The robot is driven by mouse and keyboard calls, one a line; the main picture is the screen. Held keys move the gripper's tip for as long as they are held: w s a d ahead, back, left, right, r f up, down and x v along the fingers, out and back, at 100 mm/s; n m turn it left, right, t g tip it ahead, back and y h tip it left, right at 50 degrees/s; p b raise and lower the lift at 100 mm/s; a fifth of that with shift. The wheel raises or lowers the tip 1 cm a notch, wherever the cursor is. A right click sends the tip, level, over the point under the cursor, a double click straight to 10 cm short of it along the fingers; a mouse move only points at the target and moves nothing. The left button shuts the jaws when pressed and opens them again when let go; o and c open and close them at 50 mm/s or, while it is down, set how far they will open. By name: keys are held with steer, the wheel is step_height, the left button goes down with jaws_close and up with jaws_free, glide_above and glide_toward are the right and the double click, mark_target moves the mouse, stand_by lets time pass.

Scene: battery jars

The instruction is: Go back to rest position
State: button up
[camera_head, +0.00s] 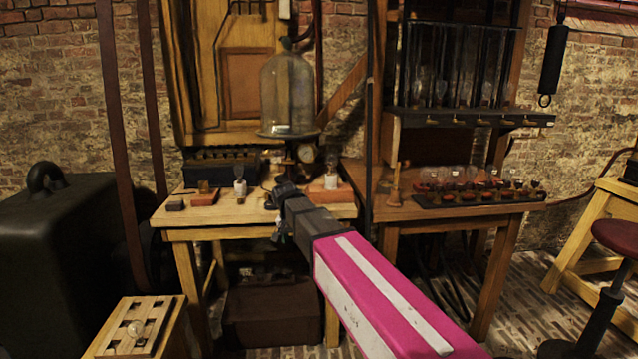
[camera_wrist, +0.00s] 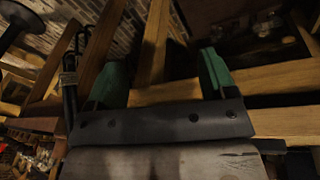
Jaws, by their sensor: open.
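My gripper (camera_head: 280,195) is at the end of my pink and white arm, over the front part of the left wooden table (camera_head: 225,212) in the head view. In the wrist view, the two green fingers of my gripper (camera_wrist: 162,72) stand wide apart. Nothing is held between them. Wooden beams and brickwork show beyond the fingers.
A glass bell jar (camera_head: 288,92) stands on a pedestal behind my gripper. A rack of small bulbs (camera_head: 478,196) lies on the right table. A dark case (camera_head: 58,262) is at left, with a slotted wooden board (camera_head: 135,327) nearby. A red stool (camera_head: 615,237) is at right.

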steer(key=s+d+f+n, duration=0.1)
steer(key=s+d+f, duration=0.4)
steer(key=d, duration=0.4)
steer(key=s+d+f+g+y, duration=0.1)
steer(key=s+d+f, duration=0.4)
steer(key=d+f, duration=0.3)
steer(key=s+d+f+n+y, duration=0.1)
steer(key=s+d+f, duration=0.4)
steer(key=d, duration=0.4)
steer(key=shift+s+d+f+n+g, duration=0.3)
steer(key=shift+d+f+g, duration=0.1)
steer(key=shift+f, duration=0.25)
